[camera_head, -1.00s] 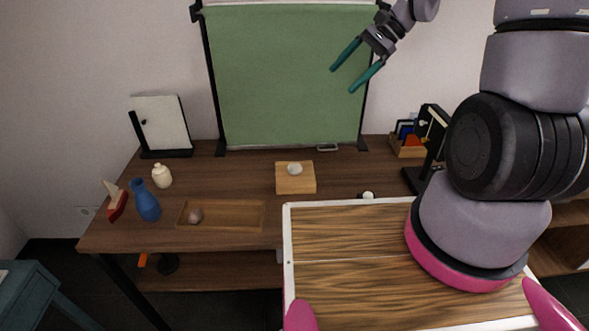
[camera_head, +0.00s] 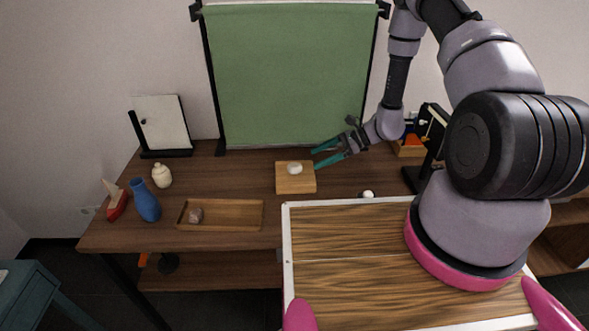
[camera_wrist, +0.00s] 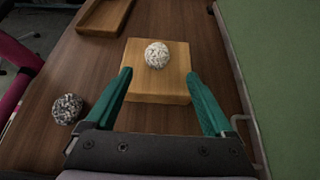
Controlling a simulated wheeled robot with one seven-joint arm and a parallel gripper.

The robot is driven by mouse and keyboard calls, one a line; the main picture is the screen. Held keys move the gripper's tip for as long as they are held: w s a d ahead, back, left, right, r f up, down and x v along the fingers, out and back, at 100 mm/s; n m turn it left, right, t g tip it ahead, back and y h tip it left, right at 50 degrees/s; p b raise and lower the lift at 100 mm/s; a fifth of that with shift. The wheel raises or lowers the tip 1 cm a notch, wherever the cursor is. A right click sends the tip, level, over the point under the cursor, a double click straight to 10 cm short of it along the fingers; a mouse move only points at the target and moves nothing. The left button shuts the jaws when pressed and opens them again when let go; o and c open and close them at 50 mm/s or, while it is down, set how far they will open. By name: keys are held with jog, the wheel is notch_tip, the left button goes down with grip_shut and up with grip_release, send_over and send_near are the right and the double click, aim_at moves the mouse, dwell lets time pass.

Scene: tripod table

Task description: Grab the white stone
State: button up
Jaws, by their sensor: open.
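The white stone (camera_head: 295,169) rests on a small square wooden block (camera_head: 284,186) on the brown table. In the wrist view the stone (camera_wrist: 157,55) is pale and speckled, on the far part of the block (camera_wrist: 150,98). My gripper (camera_head: 315,159) is open and empty, just right of the block in the head view. In the wrist view its teal fingers (camera_wrist: 163,75) are spread on either side of the block's near part. The stone lies beyond the fingertips, roughly between their lines, apart from both.
A speckled grey-and-white ball (camera_wrist: 67,108) lies left of the block in the wrist view. A wooden tray (camera_head: 240,215) holds a brownish stone (camera_head: 195,215). A blue vase (camera_head: 146,200) and cream jar (camera_head: 162,175) stand left. A green screen (camera_head: 290,80) rises behind.

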aim_at(295, 168)
jog(key=x, duration=0.7)
jog(key=shift+s+a, duration=0.15)
jog(key=shift+s, duration=0.1)
grip_shut()
jog(key=shift+r, duration=0.15)
